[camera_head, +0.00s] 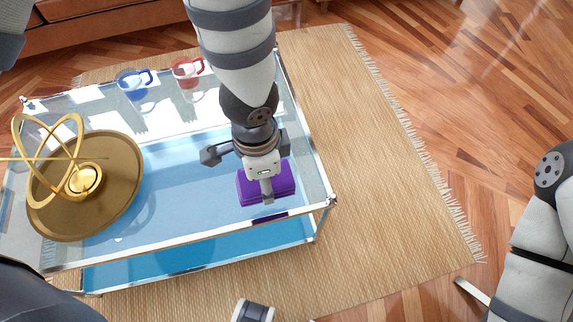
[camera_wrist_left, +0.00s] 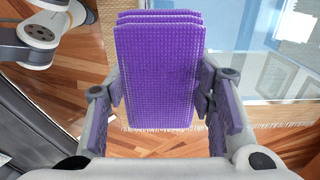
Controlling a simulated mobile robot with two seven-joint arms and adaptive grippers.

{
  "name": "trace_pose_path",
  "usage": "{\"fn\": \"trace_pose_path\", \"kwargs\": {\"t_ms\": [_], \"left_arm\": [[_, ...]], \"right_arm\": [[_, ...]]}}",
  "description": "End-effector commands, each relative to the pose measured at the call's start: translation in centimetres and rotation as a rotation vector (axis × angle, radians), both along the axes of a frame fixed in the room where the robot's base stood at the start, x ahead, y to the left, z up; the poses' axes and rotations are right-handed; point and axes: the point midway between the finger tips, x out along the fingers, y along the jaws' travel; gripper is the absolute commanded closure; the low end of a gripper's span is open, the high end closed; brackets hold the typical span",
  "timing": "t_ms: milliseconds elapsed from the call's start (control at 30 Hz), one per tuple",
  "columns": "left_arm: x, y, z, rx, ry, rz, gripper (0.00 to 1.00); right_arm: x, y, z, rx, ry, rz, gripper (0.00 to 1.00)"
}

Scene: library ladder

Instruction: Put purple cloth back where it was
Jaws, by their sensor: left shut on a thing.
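The purple cloth (camera_head: 284,181) is a folded, layered block near the right front corner of the glass table (camera_head: 170,255). My left gripper (camera_head: 266,190) reaches down from the top of the head view and is shut on the cloth. In the left wrist view the cloth (camera_wrist_left: 157,75) stands between the two fingers (camera_wrist_left: 160,105), its layered edge at the top. I cannot tell whether it touches the glass.
A gold armillary sphere (camera_head: 84,181) on a round brown base (camera_head: 120,165) fills the table's left side. A glass with blue (camera_head: 133,80) and one with red (camera_head: 187,70) stand at the back. A woven rug (camera_head: 390,190) lies under the table. The glass's middle is clear.

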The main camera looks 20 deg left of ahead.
Motion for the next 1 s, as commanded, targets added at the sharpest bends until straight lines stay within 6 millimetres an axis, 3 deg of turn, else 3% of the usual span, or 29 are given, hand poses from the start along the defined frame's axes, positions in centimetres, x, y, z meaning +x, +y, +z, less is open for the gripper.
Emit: {"fn": "trace_pose_path", "kwargs": {"t_ms": [33, 200, 400, 567, 733, 1000], "left_arm": [[1.6, -0.2, -1.4, -0.006, 0.005, 0.005, 0.77], [6.8, -0.3, -4.3, -0.003, 0.009, 0.007, 0.77], [10.0, -0.4, -8.0, -0.001, 0.007, 0.005, 0.77], [11.2, -0.4, -9.2, -0.001, 0.004, 0.006, 0.77], [11.1, -0.5, -12.1, 0.000, 0.006, 0.006, 0.77], [11.2, -0.4, -12.1, 0.000, 0.004, 0.006, 0.77]], "right_arm": [[-0.5, 0.0, -0.6, 0.000, 0.015, 0.001, 0.60], [-1.3, 0.0, -1.8, 0.000, 0.040, 0.002, 0.60], [-2.0, 0.0, -2.8, 0.000, 0.061, 0.002, 0.60], [-2.2, 0.0, -3.2, 0.000, 0.067, 0.002, 0.60], [-2.4, 0.0, -3.6, 0.000, 0.076, 0.001, 0.60], [-2.4, 0.0, -3.6, 0.000, 0.075, 0.001, 0.60]]}}
